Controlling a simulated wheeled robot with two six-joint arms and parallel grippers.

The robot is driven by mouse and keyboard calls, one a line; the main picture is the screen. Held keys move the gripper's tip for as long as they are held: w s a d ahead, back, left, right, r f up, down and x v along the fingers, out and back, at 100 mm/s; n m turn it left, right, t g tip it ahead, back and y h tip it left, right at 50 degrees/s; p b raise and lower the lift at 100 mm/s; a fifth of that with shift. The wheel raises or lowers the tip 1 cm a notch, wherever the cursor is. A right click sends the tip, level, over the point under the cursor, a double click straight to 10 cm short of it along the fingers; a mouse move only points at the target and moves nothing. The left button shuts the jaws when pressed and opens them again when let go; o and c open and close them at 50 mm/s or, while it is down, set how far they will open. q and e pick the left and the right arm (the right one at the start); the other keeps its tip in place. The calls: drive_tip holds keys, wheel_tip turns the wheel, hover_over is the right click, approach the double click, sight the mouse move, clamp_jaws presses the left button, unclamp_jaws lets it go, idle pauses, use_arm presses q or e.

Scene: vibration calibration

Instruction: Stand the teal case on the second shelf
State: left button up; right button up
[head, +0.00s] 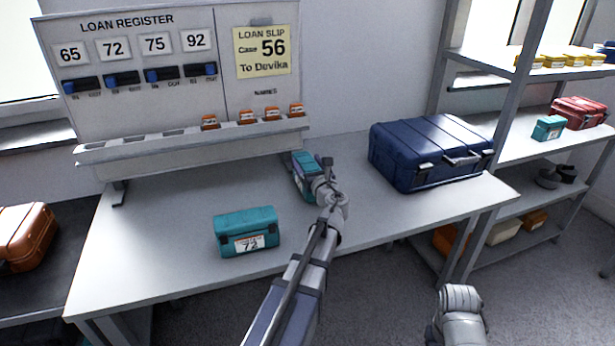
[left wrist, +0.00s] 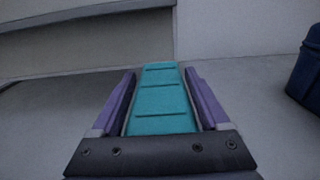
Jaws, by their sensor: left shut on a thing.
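My left gripper (head: 325,185) is shut on a teal case (head: 304,172) at the back middle of the table, below the register board. In the left wrist view the teal case (left wrist: 162,100) sits between the two purple jaws (left wrist: 160,105); its front is hidden. I cannot tell whether it touches the table. Another teal case labelled 72 (head: 246,231) stands on the table to the left. The shelf rack at the right has several levels; the level below the top one (head: 515,146) holds a small teal case (head: 547,127) and a red case (head: 580,112). My right gripper's fingers do not show.
A large navy case (head: 430,152) stands on the right of the table (head: 150,270). The loan register board (head: 160,100) stands at the back, with a slip reading Case 56 (head: 262,50). Yellow boxes (head: 555,60) line the top shelf. An orange-brown case (head: 25,235) is at the far left.

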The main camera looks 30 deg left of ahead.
use_arm(q)
clamp_jaws()
drive_tip(key=shift+r, duration=0.15)
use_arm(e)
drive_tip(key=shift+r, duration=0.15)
